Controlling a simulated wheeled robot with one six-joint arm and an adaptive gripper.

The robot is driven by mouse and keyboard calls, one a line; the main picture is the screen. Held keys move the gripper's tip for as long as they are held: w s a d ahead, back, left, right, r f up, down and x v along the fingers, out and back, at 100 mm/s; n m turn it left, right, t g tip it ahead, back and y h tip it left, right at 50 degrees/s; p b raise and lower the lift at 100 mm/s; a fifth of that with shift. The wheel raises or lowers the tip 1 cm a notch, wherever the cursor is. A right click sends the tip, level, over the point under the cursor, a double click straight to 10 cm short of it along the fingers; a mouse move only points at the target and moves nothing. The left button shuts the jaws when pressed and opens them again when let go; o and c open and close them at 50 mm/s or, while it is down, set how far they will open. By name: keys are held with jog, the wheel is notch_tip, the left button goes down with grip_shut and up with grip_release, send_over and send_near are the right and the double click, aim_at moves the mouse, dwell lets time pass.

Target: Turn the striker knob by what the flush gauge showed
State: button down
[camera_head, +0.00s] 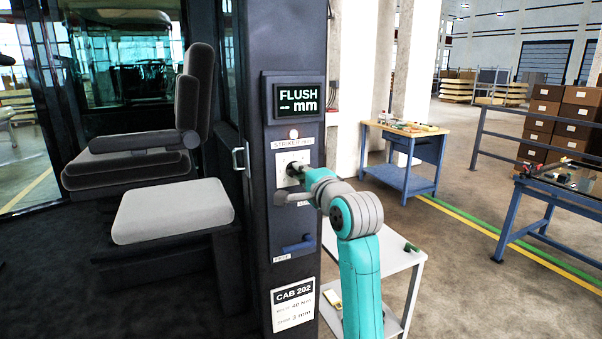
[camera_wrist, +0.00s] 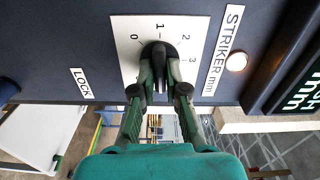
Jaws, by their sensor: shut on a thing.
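The striker knob (camera_wrist: 158,52) is black and sits on a white dial plate (camera_wrist: 122,62) marked 0 to 3. My gripper (camera_wrist: 160,72) is shut on the knob, one finger on each side. The knob's top end lies below the 1; no clear pointer mark shows. In the head view my gripper (camera_head: 297,171) reaches the dial plate (camera_head: 285,160) on the dark cab post and hides most of the knob. The flush display (camera_head: 299,99) reads "FLUSH -- mm", with dashes and no number. A lamp (camera_head: 294,133) above the dial is lit.
Below the dial are a grey lever (camera_head: 291,197), a blue handle (camera_head: 298,245) and a "CAB 202" card (camera_head: 293,305) reading 40 N m and 3 mm. A white trolley (camera_head: 398,259) stands right of the post. The cab seat (camera_head: 172,212) is at left.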

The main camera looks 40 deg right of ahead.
jog(key=shift+m, duration=0.3)
jog(key=c, duration=1.2)
grip_release()
jog(key=shift+s, duration=0.1)
jog(key=v, duration=1.2)
jog(key=shift+f, duration=0.1)
